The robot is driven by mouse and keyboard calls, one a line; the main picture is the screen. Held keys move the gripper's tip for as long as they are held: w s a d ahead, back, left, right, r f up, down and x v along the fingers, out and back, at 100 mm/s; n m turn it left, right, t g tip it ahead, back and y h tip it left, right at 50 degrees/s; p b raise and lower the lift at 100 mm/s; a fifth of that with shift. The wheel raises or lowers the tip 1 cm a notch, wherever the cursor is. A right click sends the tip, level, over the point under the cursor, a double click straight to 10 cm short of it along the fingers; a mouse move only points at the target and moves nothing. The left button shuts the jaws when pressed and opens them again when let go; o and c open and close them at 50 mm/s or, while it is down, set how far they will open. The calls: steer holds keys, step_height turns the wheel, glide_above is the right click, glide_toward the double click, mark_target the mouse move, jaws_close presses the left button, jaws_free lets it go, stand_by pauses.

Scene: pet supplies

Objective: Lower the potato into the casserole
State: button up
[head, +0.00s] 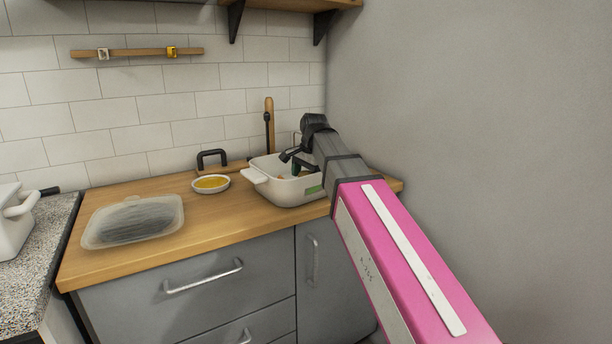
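The casserole is most likely the white, deep rectangular dish (272,190) with side handles at the right of the wooden counter. My arm reaches in from the lower right. My gripper (291,163) points down at the dish's opening, over or just inside it. Its fingers are small and dark, so I cannot tell whether they are open or shut. Small orange-brown and green patches show inside the dish beside the fingers. I cannot tell whether one of them is the potato or whether it is held. My arm hides the dish's right side.
A small white bowl of yellow contents (211,184) stands left of the dish. A translucent lidded container (133,221) lies farther left. A white pot (12,228) stands on the speckled counter. A grey wall (470,110) bounds the right. Bare wood lies between container and bowl.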

steer(key=o, duration=0.9)
steer(key=shift+o, duration=0.2)
